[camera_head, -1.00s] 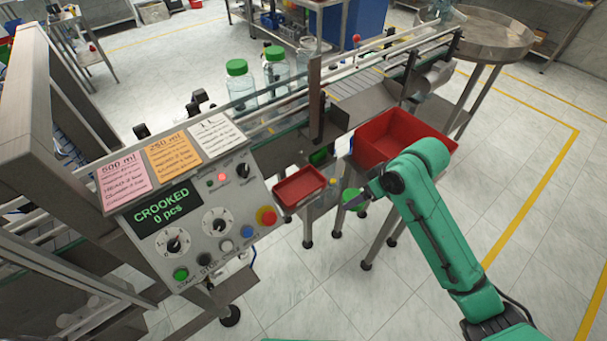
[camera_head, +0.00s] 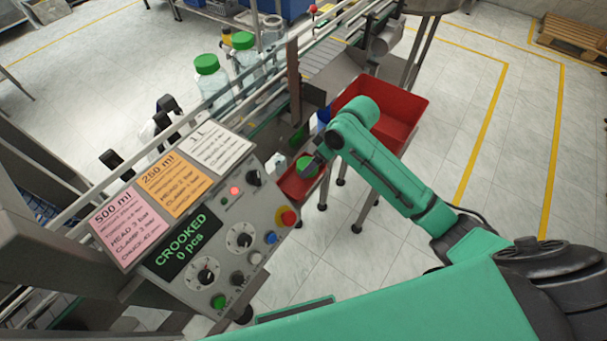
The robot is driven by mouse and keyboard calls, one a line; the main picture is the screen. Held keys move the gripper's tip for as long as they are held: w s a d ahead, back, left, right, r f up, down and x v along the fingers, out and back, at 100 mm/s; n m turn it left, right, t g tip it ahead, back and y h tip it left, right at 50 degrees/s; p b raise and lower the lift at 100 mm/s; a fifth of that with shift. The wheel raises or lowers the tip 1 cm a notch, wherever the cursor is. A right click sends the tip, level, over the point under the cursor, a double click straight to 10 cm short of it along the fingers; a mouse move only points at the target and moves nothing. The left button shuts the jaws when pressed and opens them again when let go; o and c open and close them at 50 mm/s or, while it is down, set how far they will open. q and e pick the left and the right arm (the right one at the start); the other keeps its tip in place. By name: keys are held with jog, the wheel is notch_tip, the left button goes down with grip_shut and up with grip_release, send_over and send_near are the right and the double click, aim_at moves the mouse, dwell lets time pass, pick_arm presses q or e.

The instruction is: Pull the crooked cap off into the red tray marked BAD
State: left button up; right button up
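My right gripper (camera_head: 313,163) is shut on a green cap (camera_head: 306,165). It holds the cap above or just inside the small red tray (camera_head: 291,190) beside the control panel; I cannot tell if the cap touches the tray. No BAD marking is readable on this tray. Two clear jars stand on the conveyor with green caps, the nearer cap (camera_head: 207,64) and the farther cap (camera_head: 243,40). Their caps look seated. My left gripper is not in view.
The control panel (camera_head: 222,262) shows "CROOKED 0 pcs" with a red lamp lit. A larger red bin (camera_head: 413,95) stands behind my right forearm. Conveyor rails and a metal post (camera_head: 294,80) stand close to the gripper.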

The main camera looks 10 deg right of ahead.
jog(key=shift+a+f, duration=0.15)
jog(key=shift+f, duration=0.3)
jog(key=shift+w+a+f, duration=0.15)
jog(key=shift+a, duration=0.05)
jog(key=o, duration=1.2)
jog(key=shift+c, duration=0.2)
jog(key=shift+o, duration=0.5)
jog(key=shift+d, duration=0.1)
jog(key=shift+d+r, duration=0.15)
jog(key=shift+r, duration=0.4)
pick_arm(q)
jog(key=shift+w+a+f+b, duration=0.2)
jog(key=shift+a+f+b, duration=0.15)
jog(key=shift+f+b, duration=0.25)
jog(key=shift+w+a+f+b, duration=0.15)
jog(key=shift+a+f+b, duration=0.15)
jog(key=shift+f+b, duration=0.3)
pick_arm(e)
jog(key=v, duration=1.3)
jog(key=shift+r, duration=0.2)
jog(key=shift+d, duration=0.15)
